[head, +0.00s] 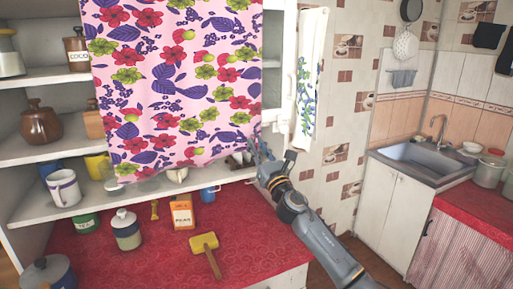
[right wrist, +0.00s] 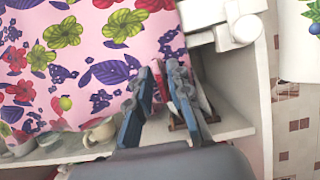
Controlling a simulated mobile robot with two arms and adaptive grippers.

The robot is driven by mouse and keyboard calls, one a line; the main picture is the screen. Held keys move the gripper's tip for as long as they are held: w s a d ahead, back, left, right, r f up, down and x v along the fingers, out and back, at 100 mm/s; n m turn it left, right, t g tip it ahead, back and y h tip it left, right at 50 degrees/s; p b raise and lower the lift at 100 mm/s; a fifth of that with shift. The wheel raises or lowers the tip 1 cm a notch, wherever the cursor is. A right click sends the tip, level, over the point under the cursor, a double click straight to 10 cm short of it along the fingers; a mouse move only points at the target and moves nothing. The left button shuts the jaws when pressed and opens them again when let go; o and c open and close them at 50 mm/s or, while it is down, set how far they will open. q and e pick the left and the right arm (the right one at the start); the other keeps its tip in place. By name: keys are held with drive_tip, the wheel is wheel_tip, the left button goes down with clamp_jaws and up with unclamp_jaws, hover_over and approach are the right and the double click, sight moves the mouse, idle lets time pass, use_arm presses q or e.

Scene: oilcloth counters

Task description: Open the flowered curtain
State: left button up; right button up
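The flowered curtain (head: 180,85), pink with red, green and purple flowers and leaves, hangs across the middle of the shelf unit. It covers much of the shelves behind it. My right gripper (head: 261,147) is at the curtain's lower right edge. In the right wrist view the fingers of the right gripper (right wrist: 166,75) are apart, with the curtain (right wrist: 80,60) mostly to their left. A strip of red shows between the fingers; I cannot tell whether it is the curtain's edge. My left gripper is not in view.
Shelves hold a cocoa jar (head: 77,54), a brown pot (head: 41,123) and a white mug (head: 63,188). A towel (head: 310,80) hangs right of the shelves.

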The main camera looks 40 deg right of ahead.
drive_tip(key=v, duration=1.2)
idle(0.6)
